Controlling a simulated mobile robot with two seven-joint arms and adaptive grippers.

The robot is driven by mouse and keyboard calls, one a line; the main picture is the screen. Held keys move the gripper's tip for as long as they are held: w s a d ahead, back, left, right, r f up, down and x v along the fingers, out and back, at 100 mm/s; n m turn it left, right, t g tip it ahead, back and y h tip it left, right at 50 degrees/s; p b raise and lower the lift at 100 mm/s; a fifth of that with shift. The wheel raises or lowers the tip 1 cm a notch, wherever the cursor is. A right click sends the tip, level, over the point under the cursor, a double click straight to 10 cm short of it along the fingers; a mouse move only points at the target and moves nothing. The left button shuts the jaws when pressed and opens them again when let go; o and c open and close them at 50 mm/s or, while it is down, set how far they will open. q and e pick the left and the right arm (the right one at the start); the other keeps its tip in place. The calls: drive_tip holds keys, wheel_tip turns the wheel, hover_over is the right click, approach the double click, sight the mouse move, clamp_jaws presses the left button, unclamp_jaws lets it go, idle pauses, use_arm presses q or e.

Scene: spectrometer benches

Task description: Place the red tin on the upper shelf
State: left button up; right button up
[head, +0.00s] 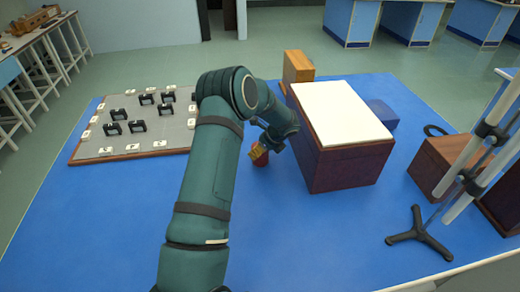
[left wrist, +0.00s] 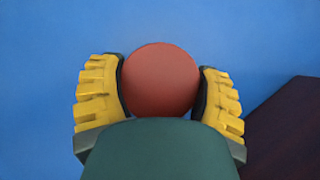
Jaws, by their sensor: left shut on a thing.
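The red tin (head: 262,161) is upright, at or just above the blue table, left of a dark red wooden box with a white top (head: 343,112). My left gripper (head: 259,150) is shut on it. In the left wrist view the round red top of the tin (left wrist: 160,76) sits between the yellow finger pads of my left gripper (left wrist: 160,95), one on each side. Whether the tin touches the table is unclear. I cannot make out a clear upper shelf; the box's front opening, if any, is hidden. My right gripper is not in view.
A grey board (head: 140,125) with several black pieces and white labels lies at the left. A wooden box (head: 298,66) and a blue block (head: 382,113) stand by the white-topped box. A brown box (head: 445,165) and a metal stand (head: 421,238) are right. The front table is clear.

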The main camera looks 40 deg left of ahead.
use_arm(q)
drive_tip(key=shift+f, duration=0.1)
drive_tip(key=o, duration=1.3)
